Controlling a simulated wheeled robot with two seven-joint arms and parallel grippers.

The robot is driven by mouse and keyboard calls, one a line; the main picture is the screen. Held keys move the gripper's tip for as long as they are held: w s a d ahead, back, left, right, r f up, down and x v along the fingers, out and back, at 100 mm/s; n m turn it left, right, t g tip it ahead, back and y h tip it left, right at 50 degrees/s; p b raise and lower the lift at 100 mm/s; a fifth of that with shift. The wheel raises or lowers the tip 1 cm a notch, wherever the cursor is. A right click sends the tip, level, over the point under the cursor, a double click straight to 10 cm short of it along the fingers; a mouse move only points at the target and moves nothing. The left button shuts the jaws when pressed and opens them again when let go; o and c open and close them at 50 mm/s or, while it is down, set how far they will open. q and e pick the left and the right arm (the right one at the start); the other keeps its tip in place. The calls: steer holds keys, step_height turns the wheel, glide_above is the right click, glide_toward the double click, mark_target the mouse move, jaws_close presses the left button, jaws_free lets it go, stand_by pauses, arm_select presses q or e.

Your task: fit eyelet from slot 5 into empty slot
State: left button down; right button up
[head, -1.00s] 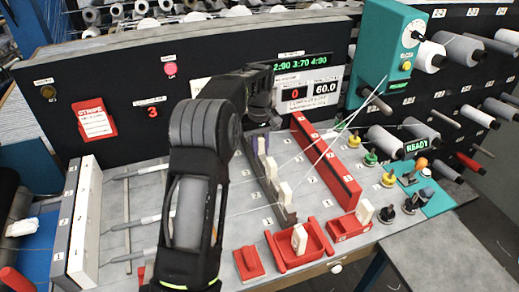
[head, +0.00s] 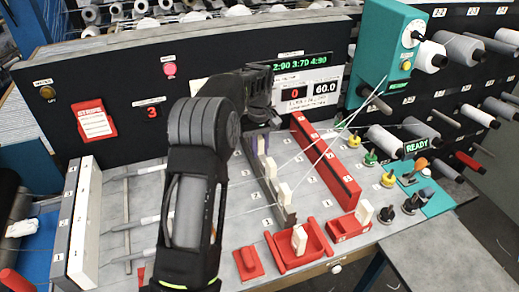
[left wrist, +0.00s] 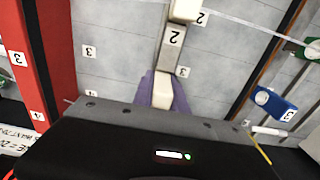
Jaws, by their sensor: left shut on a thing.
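My left gripper (head: 257,144) reaches down at the far end of the dark slotted rail (head: 288,215). Its purple fingertips are shut on a white eyelet block (left wrist: 162,93), one on each side of it in the left wrist view. The block is in line with the rail, close to a label 3; I cannot tell whether it sits in a slot or hangs just above. Two more white eyelets (head: 271,167) (head: 284,192) stand nearer on the rail. In the left wrist view, one white eyelet (left wrist: 186,9) stands beyond the label 2. My right gripper is not in view.
A long red rail (head: 328,163) runs along the right. Red holders in front hold white pieces (head: 299,240) (head: 363,212). Pale threads cross over the board. A blue clip (left wrist: 275,104) shows in the left wrist view. Grey rods lie on the left.

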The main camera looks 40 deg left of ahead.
mark_target(261, 138)
arm_select(q)
steer(key=shift+d+f+p, duration=0.15)
steer(key=shift+p, duration=0.15)
stand_by(0.4)
steer(key=shift+s, duration=0.3)
stand_by(0.5)
steer(key=shift+f, duration=0.2)
steer(key=c, duration=1.3)
jaws_free()
steer(key=shift+o, duration=0.2)
steer(key=shift+s+f, duration=0.1)
steer(key=shift+s+a+g, duration=0.1)
steer(key=shift+a+g, duration=0.1)
steer(key=shift+g, duration=0.1)
steer(key=r, duration=0.5)
steer(key=w+r, duration=0.1)
steer(key=r, duration=0.2)
steer(key=shift+d+r, duration=0.25)
steer(key=shift+r, duration=0.1)
